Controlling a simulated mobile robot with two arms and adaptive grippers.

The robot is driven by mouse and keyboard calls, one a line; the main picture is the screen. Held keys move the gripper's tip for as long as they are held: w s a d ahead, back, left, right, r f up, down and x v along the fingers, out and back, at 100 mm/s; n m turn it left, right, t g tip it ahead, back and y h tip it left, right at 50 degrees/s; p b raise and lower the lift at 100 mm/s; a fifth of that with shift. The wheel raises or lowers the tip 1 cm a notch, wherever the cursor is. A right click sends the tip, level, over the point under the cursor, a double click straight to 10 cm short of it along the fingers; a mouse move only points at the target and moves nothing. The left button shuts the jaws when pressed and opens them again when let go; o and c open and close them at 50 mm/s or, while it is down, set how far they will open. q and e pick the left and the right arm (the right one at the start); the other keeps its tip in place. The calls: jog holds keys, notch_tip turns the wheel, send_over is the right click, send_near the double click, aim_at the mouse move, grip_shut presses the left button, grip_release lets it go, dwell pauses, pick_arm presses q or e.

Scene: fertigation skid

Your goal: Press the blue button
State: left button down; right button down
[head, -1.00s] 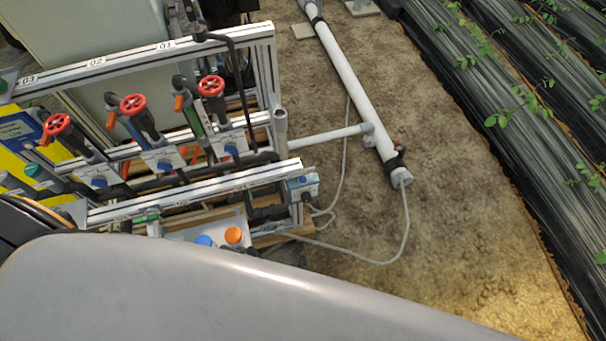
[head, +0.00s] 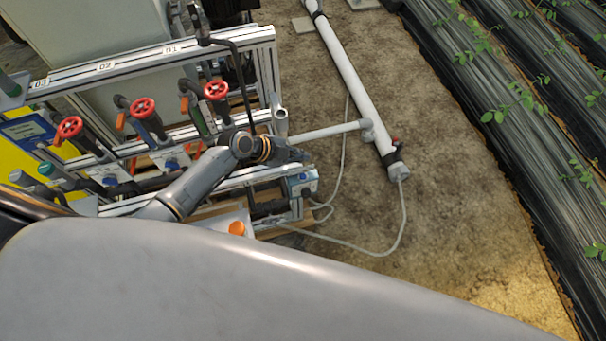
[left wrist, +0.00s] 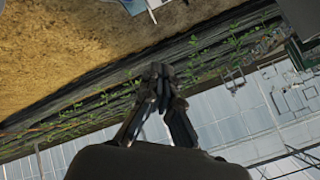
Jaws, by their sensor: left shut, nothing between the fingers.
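The blue button is not visible in the head view now. An orange button (head: 237,228) shows on a pale control box (head: 212,220) at the bottom of the skid, partly covered by my own body and arm. My left gripper (head: 298,155) is at the right end of the skid frame, above and to the right of the control box and apart from it. In the left wrist view its fingers (left wrist: 158,72) are together with nothing between them, and no button shows there. My right gripper is not in view.
The skid has metal rails (head: 150,62), red valve handwheels (head: 143,107) and blue valve parts. A white pipe (head: 345,75) and a thin grey hose (head: 403,215) lie to the right. Bare ground (head: 470,210) is open beyond, up to the black-covered plant rows (head: 500,110).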

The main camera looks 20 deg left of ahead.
aim_at(300, 177)
pick_arm(q)
jog(key=shift+f, duration=0.1)
notch_tip(300, 177, down, 8)
jog(key=b, duration=0.6)
jog(key=shift+f, duration=0.15)
jog(key=shift+f+b, duration=0.25)
jog(key=shift+b, duration=0.25)
dwell(0.7)
jog(key=shift+f+b, duration=0.4)
jog(key=shift+b, duration=0.2)
